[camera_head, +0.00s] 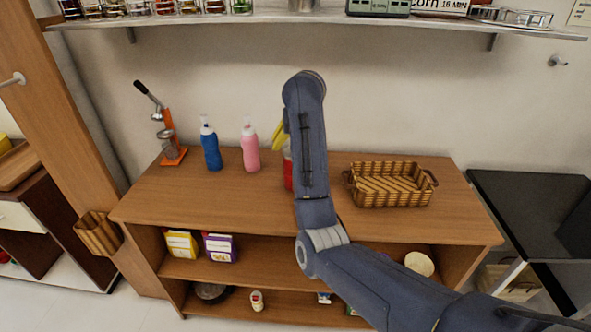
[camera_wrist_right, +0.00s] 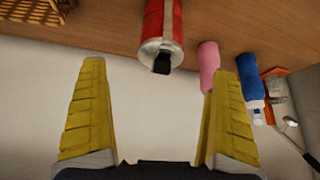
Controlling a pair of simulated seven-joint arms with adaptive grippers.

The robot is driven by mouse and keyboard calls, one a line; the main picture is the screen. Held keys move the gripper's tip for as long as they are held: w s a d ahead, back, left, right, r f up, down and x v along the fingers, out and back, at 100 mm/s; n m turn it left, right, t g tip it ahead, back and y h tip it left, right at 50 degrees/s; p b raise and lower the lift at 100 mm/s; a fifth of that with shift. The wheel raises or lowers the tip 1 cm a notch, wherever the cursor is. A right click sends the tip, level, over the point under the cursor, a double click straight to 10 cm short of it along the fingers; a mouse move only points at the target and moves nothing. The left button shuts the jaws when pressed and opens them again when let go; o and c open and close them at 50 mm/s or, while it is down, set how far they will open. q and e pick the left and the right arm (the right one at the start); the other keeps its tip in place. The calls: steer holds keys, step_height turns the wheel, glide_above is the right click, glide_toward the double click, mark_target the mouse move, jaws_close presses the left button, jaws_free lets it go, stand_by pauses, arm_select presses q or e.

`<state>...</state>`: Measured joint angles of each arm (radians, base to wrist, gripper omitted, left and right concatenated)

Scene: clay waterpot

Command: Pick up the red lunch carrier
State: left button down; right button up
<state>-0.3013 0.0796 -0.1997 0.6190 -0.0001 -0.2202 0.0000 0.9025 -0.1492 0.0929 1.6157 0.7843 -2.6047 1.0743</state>
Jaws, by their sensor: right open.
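The red lunch carrier (camera_head: 287,173) stands on the wooden counter, mostly hidden behind my right arm in the head view. In the right wrist view the red lunch carrier (camera_wrist_right: 154,22) shows at the top centre, with a pale metal lid and a dark handle at its end. My right gripper (camera_head: 279,134) shows only as a bit of yellow finger beside the arm, close to the carrier's top. In the wrist view its two yellow fingers (camera_wrist_right: 160,68) are wide apart, with the dark handle between their tips. No contact shows. My left gripper is not in view.
A pink bottle (camera_head: 250,146) and a blue bottle (camera_head: 210,148) stand left of the carrier. An orange juicer (camera_head: 169,135) is farther left. A wicker basket (camera_head: 390,186) is to the right. A wall shelf (camera_head: 320,17) with jars hangs above. The counter's front left (camera_head: 190,208) is clear.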

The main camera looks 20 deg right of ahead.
steer(key=shift+x, duration=6.5)
steer(key=shift+s+a+f, duration=0.1)
steer(key=shift+s+a, duration=0.05)
steer(key=shift+s, duration=0.05)
steer(key=c, duration=1.7)
steer(key=shift+c, duration=0.2)
